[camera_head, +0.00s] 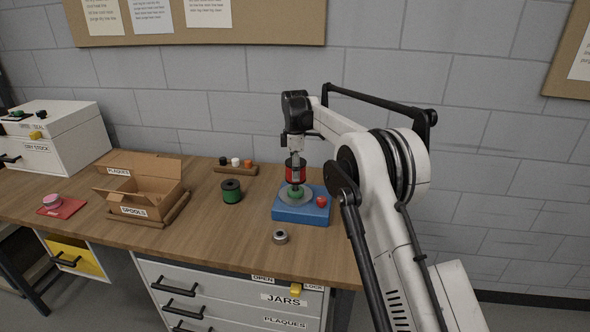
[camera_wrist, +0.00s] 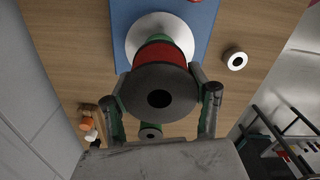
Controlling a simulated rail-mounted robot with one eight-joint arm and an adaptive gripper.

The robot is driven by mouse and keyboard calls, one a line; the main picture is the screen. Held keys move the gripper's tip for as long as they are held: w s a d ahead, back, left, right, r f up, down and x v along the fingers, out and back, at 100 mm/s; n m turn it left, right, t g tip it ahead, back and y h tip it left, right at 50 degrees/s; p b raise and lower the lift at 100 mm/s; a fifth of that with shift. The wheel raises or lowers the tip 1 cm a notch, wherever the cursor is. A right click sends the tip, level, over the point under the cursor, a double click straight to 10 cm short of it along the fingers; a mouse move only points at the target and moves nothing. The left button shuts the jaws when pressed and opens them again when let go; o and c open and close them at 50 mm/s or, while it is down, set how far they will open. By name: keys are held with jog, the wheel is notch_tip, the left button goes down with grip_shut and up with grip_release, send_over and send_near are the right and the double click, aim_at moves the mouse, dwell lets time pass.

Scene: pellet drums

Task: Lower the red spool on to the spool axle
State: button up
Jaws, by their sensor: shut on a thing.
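The red spool (camera_head: 295,174) is in my gripper (camera_head: 295,163), over the blue base (camera_head: 284,216) on the workbench. In the wrist view the red spool (camera_wrist: 161,55) sits between the two fingers, its dark end flange with a central hole facing the camera. Below it are a pale round disc (camera_head: 283,200) and a green piece (camera_head: 296,193) at the disc's middle, on the blue base. The spool looks upright and roughly above the green piece. The axle itself is hidden, and I cannot tell whether the spool touches anything below.
A green spool (camera_head: 231,191) stands left of the base, and a small grey ring (camera_head: 280,237) lies in front. A red button (camera_head: 321,201) is on the base's right. An open cardboard box (camera_head: 147,212) and a rack of small pieces (camera_head: 235,169) are farther left.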

jog(key=shift+f+b, duration=1.2)
jog(key=shift+f, duration=0.9)
jog(key=o, duration=1.3)
jog(key=shift+r, duration=0.1)
jog(key=shift+r+p, duration=1.25)
jog(key=shift+r, duration=1.7)
jog(key=shift+r+p, duration=3.15)
jog(key=shift+r, duration=2.85)
